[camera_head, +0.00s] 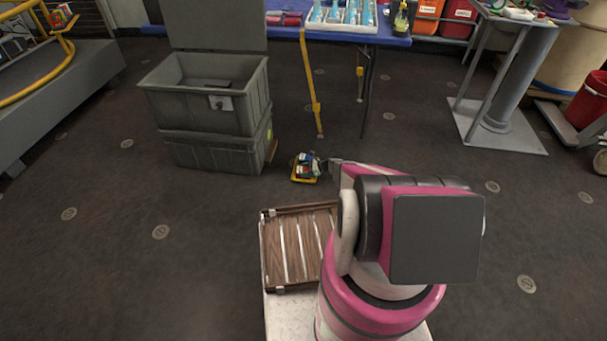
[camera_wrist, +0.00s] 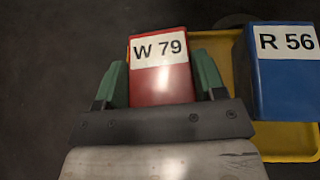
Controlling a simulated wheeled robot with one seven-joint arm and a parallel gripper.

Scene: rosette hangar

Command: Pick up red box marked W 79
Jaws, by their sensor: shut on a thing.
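In the wrist view, the red box marked W 79 (camera_wrist: 160,85) stands between the two green fingers of my gripper (camera_wrist: 162,82), which is shut on it. Its white label faces the camera. The far end and underside of the box are hidden. In the head view, my gripper (camera_head: 324,164) is small and partly hidden by my arm, beside a small cluster of coloured boxes at a yellow tray (camera_head: 299,180) on the floor. I cannot tell whether the red box is clear of the tray.
A blue box marked R 56 (camera_wrist: 285,72) stands right of the red box, over the yellow tray. A grey bin (camera_head: 195,95) stands on another just left of the tray. A blue-topped table (camera_head: 285,32) is behind. Open floor lies to the left.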

